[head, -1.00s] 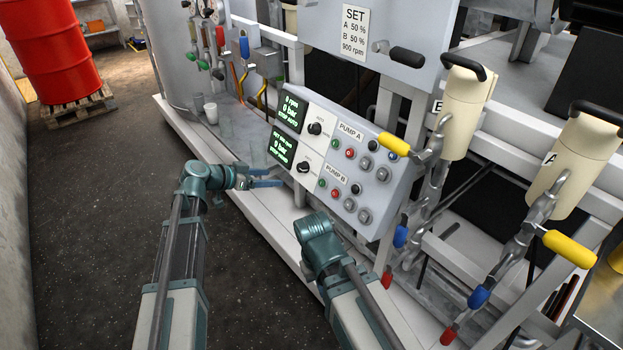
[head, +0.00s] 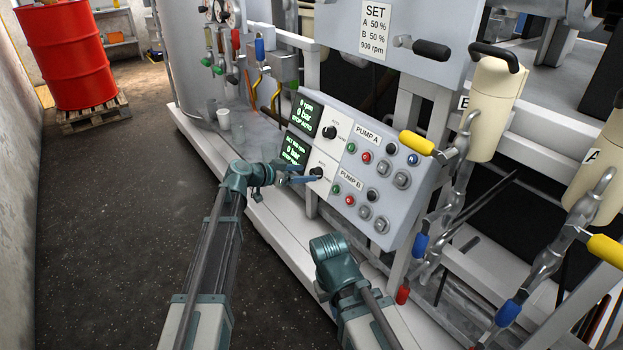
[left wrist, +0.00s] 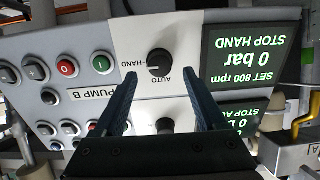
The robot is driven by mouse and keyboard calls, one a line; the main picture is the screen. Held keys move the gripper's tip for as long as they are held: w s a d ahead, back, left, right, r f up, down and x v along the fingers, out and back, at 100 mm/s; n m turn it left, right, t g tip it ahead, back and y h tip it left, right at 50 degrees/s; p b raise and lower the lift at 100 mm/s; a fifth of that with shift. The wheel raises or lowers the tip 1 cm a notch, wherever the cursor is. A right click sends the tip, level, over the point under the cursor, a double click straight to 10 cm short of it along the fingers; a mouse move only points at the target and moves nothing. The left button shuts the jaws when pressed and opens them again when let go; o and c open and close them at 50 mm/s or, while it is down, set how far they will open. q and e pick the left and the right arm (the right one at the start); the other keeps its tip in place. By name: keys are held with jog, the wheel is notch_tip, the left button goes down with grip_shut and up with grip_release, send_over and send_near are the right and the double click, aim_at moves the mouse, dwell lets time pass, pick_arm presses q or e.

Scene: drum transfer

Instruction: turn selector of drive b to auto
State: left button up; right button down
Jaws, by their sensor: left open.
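The black selector knob (left wrist: 160,62) of the panel marked PUMP B is in the upper middle of the left wrist view, which shows the panel upside down. Its labels read AUTO and HAND, and a small pale mark on it faces the HAND side. The display (left wrist: 250,60) beside it reads 0 bar, STOP HAND. My left gripper (left wrist: 160,76) is open, its two blue fingers on either side of the knob; I cannot tell whether they touch it. In the head view, its fingertips (head: 318,179) are at the lower selector (head: 317,171).
The PUMP A selector (head: 330,131) and its display (head: 307,116) sit just above. Several push buttons (head: 366,157) lie right of the selectors. Yellow-handled valve levers (head: 417,143) stand right of the panel. The floor (head: 130,200) at left is clear.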

aim_at(313, 173)
pick_arm(q)
jog(key=shift+b+x, duration=0.5)
jog(key=shift+x, duration=1.45)
grip_shut()
